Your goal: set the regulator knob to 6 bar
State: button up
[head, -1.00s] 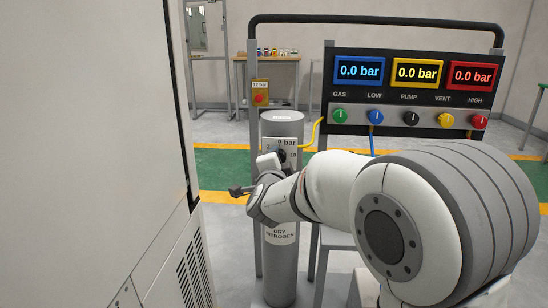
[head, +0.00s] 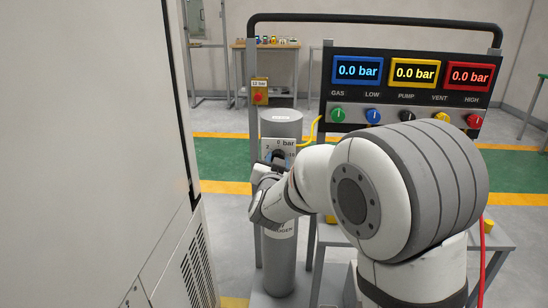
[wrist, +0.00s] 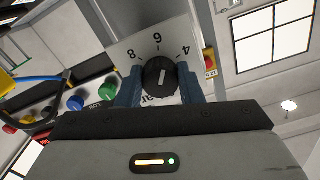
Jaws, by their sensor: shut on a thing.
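The black regulator knob (wrist: 158,76) sits on a white dial plate (wrist: 122,50) with the numbers 8, 6 and 4 in the wrist view. The 6 stands straight above the knob. The knob's white line is nearly upright, roughly towards the 6, leaning slightly towards the 4. My gripper (wrist: 160,88) is shut on the knob, one blue finger on each side. In the head view my gripper (head: 277,160) is at the dial plate (head: 289,143) on the grey cylinder (head: 281,256), and my wrist hides part of the dial.
A panel (head: 415,92) with blue, yellow and red displays, each reading 0.0 bar, stands right of the cylinder, with several coloured knobs below. A large grey cabinet (head: 90,150) fills the left side. A yellow hose (head: 314,130) runs beside the cylinder.

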jog(key=shift+n+p, duration=0.55)
jog(key=shift+n, duration=0.65)
jog(key=o, duration=1)
jog(key=shift+c, duration=0.2)
jog(key=s+p, duration=0.1)
jog(key=s, duration=0.6)
jog(key=shift+s, duration=0.4)
jog(key=shift+a, duration=0.1)
